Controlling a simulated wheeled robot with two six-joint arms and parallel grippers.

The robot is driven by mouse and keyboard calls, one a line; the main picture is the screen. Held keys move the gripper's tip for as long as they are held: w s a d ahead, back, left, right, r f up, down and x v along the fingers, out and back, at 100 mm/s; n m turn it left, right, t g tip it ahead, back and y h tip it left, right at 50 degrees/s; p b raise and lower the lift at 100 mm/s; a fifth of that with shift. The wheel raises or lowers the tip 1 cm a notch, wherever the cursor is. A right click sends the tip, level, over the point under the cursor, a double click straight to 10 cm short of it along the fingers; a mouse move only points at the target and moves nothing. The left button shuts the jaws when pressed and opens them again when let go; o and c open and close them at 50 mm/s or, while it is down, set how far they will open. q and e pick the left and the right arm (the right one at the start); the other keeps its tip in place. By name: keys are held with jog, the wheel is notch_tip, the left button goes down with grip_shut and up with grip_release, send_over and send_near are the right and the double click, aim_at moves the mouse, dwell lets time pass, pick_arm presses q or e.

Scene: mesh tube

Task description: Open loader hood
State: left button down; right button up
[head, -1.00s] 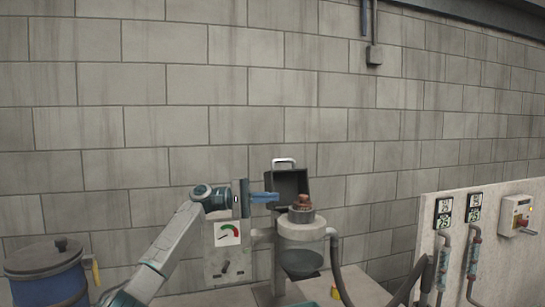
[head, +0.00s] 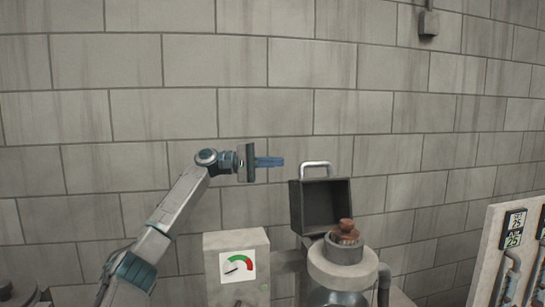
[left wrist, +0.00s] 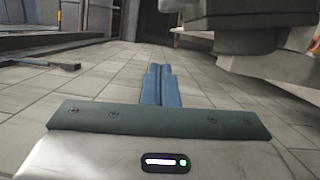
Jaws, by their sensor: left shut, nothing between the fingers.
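The loader hood (head: 322,205) is a dark box-shaped lid with a pale handle (head: 316,166) on top. It stands tilted up on its edge behind the loader's round pale body (head: 343,265), its hollow inside facing me. A reddish-brown part (head: 345,232) sits in the opening of the body. My left gripper (head: 270,162) is shut and empty, up and to the left of the hood, apart from it. Its blue fingers (left wrist: 160,85) lie together in the left wrist view. My right gripper is not in view.
A pale box with a red and green gauge (head: 238,266) stands left of the loader. A panel with number displays (head: 513,228) stands at the right. A block wall (head: 300,80) rises behind. The air above the hood is clear.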

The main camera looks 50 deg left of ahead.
aim_at(303, 164)
pick_arm(q)
jog(key=w+d+p, duration=0.1)
jog(key=d, duration=0.1)
jog(key=w+d+p, duration=0.1)
jog(key=d, duration=0.2)
jog(key=w+d+p, duration=0.1)
jog(key=d, duration=0.1)
jog(key=shift+w+d+p, duration=0.25)
jog(key=shift+w+p, duration=0.05)
jog(key=shift+w, duration=0.1)
jog(key=shift+s+d+r, duration=0.15)
jog(key=shift+s+d, duration=0.05)
jog(key=shift+d, duration=0.05)
jog(key=shift+w, duration=0.1)
jog(key=shift+d, duration=0.1)
